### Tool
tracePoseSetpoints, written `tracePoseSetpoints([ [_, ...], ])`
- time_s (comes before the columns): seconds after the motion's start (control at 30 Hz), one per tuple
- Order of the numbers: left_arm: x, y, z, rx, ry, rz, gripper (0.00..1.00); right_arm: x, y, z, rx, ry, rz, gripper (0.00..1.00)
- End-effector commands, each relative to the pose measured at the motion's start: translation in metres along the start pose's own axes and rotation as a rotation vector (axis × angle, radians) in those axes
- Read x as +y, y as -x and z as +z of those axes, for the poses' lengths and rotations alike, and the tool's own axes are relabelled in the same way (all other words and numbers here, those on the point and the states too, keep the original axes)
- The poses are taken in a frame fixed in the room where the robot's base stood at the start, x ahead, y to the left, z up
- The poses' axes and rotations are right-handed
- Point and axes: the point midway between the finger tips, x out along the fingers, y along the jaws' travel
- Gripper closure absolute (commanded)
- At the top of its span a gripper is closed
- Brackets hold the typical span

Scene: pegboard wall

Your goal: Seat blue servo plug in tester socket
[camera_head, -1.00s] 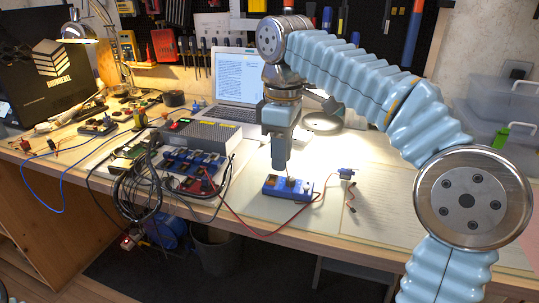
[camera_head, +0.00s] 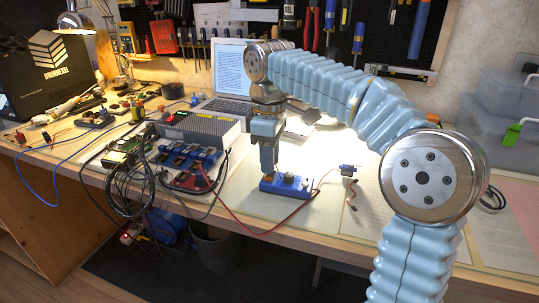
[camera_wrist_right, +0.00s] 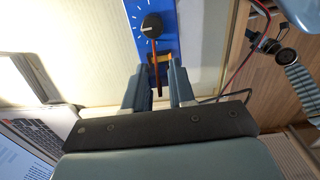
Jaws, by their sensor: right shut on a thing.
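The blue servo tester (camera_head: 299,188) lies on the bench mat, with a black knob on top. In the right wrist view its blue face (camera_wrist_right: 172,22), the knob (camera_wrist_right: 151,25) and an orange-and-black part at its near end are ahead of the fingertips. My right gripper (camera_head: 268,174) points down at the tester's left end. Its fingers (camera_wrist_right: 158,80) are shut on a small plug with a thin red-brown lead (camera_wrist_right: 155,60). The plug is mostly hidden, so I cannot tell whether it is in the socket. My left gripper is out of view.
A grey power supply (camera_head: 199,127) and a tangle of black cables (camera_head: 130,185) stand left of the tester. A red wire (camera_head: 265,234) hangs over the bench's front edge. A laptop (camera_head: 228,75) is behind. The mat right of the servo is mostly clear.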

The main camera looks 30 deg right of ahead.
Motion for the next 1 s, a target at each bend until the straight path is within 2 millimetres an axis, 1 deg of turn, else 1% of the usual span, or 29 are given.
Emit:
tracePoseSetpoints([
  [1.0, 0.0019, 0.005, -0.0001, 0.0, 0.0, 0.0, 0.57, 0.0, 0.0004, -0.0001, 0.0, 0.0, 0.0, 1.0],
])
